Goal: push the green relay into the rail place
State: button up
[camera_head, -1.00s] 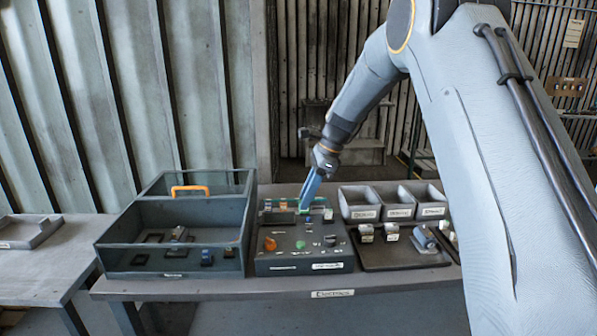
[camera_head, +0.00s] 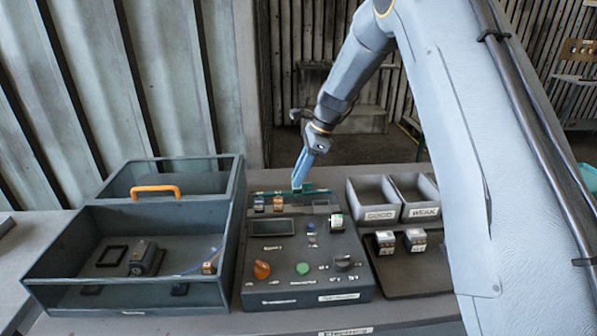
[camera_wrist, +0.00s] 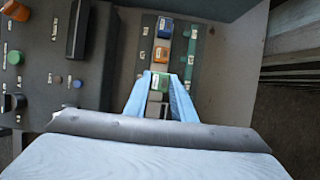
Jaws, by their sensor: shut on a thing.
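My gripper (camera_wrist: 160,80) is shut on the green relay (camera_wrist: 159,83), which sits between the two blue fingers in the wrist view. The relay is in line with the orange relay (camera_wrist: 160,53) and the blue relay (camera_wrist: 165,28) on the rail strip of the panel box. I cannot tell how deep it sits in its rail place. In the head view my gripper (camera_head: 298,184) is at the back edge of the panel box (camera_head: 300,297), right of the blue relay (camera_head: 259,204) and orange relay (camera_head: 278,204). The fingers mostly hide the green relay there.
The panel carries an orange knob (camera_head: 262,270), a green button (camera_head: 302,269) and a dark screen (camera_head: 272,228). Grey label trays (camera_head: 374,205) and a dark tray (camera_head: 420,280) with parts stand right.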

aim_at(300, 189)
jog(key=shift+d+f+b, duration=0.1)
jog(key=shift+f+b, duration=1.5)
jog(key=shift+f, duration=1.05)
jog(key=shift+f, duration=1.1)
jog(key=o, duration=0.9)
jog(key=shift+b+v, duration=1.1)
jog(key=shift+v, duration=2.8)
